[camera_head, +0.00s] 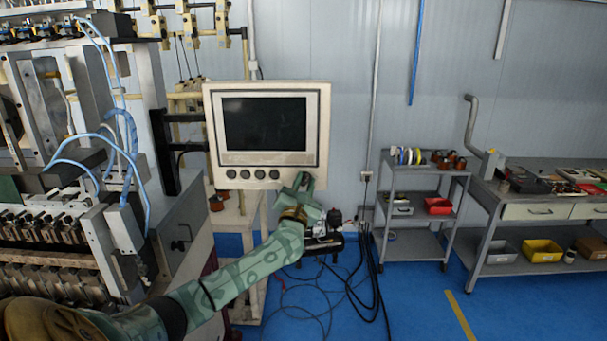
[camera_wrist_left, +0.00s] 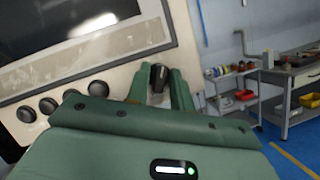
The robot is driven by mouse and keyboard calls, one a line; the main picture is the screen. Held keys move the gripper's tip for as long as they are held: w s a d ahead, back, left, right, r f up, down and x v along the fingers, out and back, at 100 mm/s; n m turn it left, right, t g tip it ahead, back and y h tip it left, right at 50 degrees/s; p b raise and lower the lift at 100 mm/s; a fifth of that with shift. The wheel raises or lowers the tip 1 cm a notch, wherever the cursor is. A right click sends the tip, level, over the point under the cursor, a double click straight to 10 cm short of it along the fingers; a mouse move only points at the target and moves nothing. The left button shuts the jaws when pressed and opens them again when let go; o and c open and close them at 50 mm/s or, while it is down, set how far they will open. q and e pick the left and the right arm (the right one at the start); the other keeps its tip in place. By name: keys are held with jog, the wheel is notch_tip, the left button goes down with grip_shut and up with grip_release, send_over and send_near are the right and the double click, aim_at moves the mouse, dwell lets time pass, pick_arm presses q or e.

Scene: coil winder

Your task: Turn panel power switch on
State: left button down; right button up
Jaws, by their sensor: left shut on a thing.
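The control panel (camera_head: 216,130) is a cream box with a dark screen (camera_head: 264,124), standing in front of the wall in the head view. A row of several round black knobs (camera_head: 246,174) runs along its lower edge. My left gripper (camera_head: 302,180) is at the panel's lower right corner. In the left wrist view its two green fingers (camera_wrist_left: 159,84) are on either side of a black knob, the power switch (camera_wrist_left: 158,76), and are shut on it. The other knobs (camera_wrist_left: 48,105) lie to the left, clear of the fingers. My right gripper is in neither view.
The coil winder (camera_head: 85,170) with blue hoses fills the left side. A grey shelf cart (camera_head: 420,216) and a workbench (camera_head: 530,208) with bins stand at the right. Black cables (camera_head: 372,260) lie on the blue floor below the panel.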

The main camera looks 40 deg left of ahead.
pick_arm(q)
jog(key=m+h+p, duration=0.1)
jog(key=m+p, duration=0.3)
jog(key=m+g+h+p, duration=0.1)
jog(key=m+h+p, duration=0.1)
jog(key=m+p, duration=0.2)
jog(key=m+h+p, duration=0.1)
jog(key=m+p, duration=0.3)
jog(key=p, duration=0.2)
jog(key=shift+r+h, duration=0.4)
jog(key=shift+f+m+g+p, duration=0.2)
jog(key=shift+m+g+p, duration=0.2)
jog(key=shift+m+p, duration=0.75)
jog(key=c, duration=1.5)
grip_release()
jog(key=shift+f, duration=0.1)
jog(key=shift+o, duration=0.2)
jog(key=p+v, duration=0.4)
jog(key=v, duration=1.2)
jog(key=shift+s+a, duration=0.15)
